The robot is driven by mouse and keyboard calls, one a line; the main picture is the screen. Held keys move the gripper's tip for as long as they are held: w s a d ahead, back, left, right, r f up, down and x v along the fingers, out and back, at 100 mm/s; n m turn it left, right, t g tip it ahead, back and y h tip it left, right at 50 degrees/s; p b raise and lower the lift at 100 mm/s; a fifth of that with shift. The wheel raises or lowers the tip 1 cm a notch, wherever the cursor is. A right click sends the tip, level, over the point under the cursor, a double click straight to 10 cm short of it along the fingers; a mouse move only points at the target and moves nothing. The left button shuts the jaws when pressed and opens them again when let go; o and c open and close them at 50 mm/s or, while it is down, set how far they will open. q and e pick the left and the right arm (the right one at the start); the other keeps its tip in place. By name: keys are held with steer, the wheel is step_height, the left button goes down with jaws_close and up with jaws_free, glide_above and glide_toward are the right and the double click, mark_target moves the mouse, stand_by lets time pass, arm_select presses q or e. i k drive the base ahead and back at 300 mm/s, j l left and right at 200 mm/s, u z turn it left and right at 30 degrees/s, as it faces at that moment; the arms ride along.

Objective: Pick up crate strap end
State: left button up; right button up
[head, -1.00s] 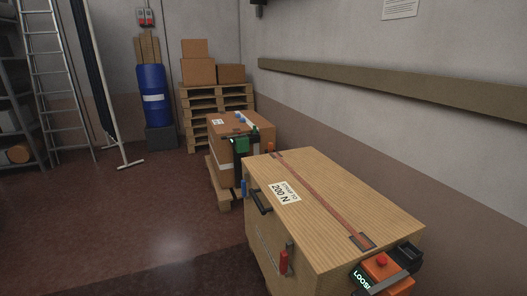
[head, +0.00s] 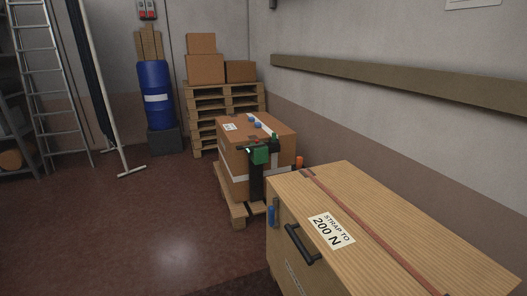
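The wooden crate (head: 400,215) stands at the lower right, cut off by the frame's lower edge. An orange-brown strap (head: 352,219) runs along its top from the far edge toward the near right. Its near end is out of view. A label reading "STRAP TO 200 N" (head: 331,231) lies on the crate top. A black handle (head: 301,245) is on the crate's left side, with a blue item (head: 271,216) near its corner. Neither of my grippers shows in the head view.
A cardboard box (head: 233,165) sits on a low pallet (head: 231,207) behind the crate, with a green device (head: 259,155) at its front. Stacked pallets (head: 207,125), a blue barrel (head: 154,80) and a ladder (head: 47,75) stand farther back.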

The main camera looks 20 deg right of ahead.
mark_target(299, 160)
steer(key=i+z, duration=0.1)
steer(key=i, duration=0.4)
steer(key=i+j+z, duration=0.1)
steer(key=i, duration=0.4)
steer(key=i+j+z, duration=0.1)
steer(key=i, duration=0.35)
steer(key=i+j+z, duration=0.1)
steer(key=i, duration=0.4)
steer(key=i+j+z, duration=0.1)
steer(key=i+j, duration=0.15)
steer(key=i, duration=0.2)
steer(key=i+j+z, duration=0.1)
steer(key=i, duration=0.4)
steer(key=j, duration=0.15)
